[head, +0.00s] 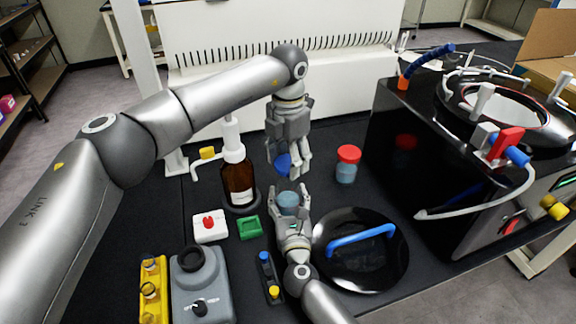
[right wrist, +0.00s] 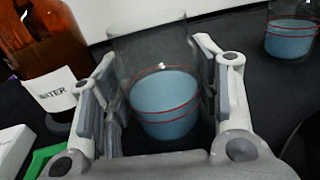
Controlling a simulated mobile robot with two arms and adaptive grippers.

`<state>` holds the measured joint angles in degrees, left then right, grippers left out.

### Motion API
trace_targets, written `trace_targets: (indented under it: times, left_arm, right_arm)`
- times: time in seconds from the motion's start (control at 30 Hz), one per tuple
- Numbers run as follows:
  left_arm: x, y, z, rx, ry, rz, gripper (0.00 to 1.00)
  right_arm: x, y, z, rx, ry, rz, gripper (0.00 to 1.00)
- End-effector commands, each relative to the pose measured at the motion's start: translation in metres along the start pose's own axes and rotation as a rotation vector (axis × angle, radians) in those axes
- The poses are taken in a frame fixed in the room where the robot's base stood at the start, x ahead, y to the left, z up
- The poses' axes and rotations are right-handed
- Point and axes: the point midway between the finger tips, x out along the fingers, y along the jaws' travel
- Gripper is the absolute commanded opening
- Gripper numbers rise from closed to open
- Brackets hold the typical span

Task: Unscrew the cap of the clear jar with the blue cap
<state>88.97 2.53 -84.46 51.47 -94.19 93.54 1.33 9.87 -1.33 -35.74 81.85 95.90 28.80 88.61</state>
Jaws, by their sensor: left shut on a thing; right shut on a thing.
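The clear jar (head: 288,203) with blue contents stands between the fingers of my right gripper (head: 291,205), which is shut on it. In the right wrist view, the jar (right wrist: 163,95) appears upright between both fingers, its glass top without a cap. The blue cap (head: 283,164) is in my left gripper (head: 289,167), which is shut on it. The left gripper is above and behind the jar in the head view, with a visible gap between cap and jar.
A red-capped jar (head: 347,165) stands to the right. A brown bottle (head: 238,183) with a pump stands left. A black round lid (head: 375,270) with a blue handle lies at right front. The freeze dryer (head: 420,170) is at far right. A grey mixer (head: 200,285) sits at front left.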

Motion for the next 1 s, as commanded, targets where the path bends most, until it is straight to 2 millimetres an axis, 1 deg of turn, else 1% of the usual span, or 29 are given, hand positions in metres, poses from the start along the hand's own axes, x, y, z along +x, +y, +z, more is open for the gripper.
trace_targets:
  times: [0.13, 0.17, 0.33, 0.63, 0.73, 0.87, 1.0]
  left_arm:
    - [0.001, 0.0, 0.0, 0.0, 0.001, 0.0, 0.26]
    - [0.001, 0.0, 0.0, 0.0, 0.001, 0.0, 0.26]
    - [0.001, 0.0, 0.0, 0.0, 0.001, 0.0, 0.26]
    - [0.001, 0.0, 0.0, 0.0, 0.001, 0.0, 0.26]
    - [0.001, 0.0, 0.0, 0.0, 0.001, 0.0, 0.26]
    - [0.001, 0.0, 0.0, 0.0, 0.001, 0.0, 0.26]
    - [0.001, 0.0, 0.0, 0.0, 0.001, 0.0, 0.26]
  right_arm:
    - [0.0, 0.0, 0.0, 0.0, 0.0, 0.0, 0.0]
    - [0.0, 0.0, 0.0, 0.0, 0.0, 0.0, 0.59]
    - [0.0, 0.0, 0.0, 0.0, 0.0, 0.0, 0.81]
    - [0.0, 0.0, 0.0, 0.0, 0.0, 0.0, 0.82]
    - [-0.004, 0.0, 0.0, 0.001, 0.0, 0.0, 0.82]
    - [-0.018, 0.0, -0.001, 0.001, 0.002, 0.001, 0.82]
    - [-0.041, 0.0, -0.002, 0.002, 0.003, 0.0, 0.82]
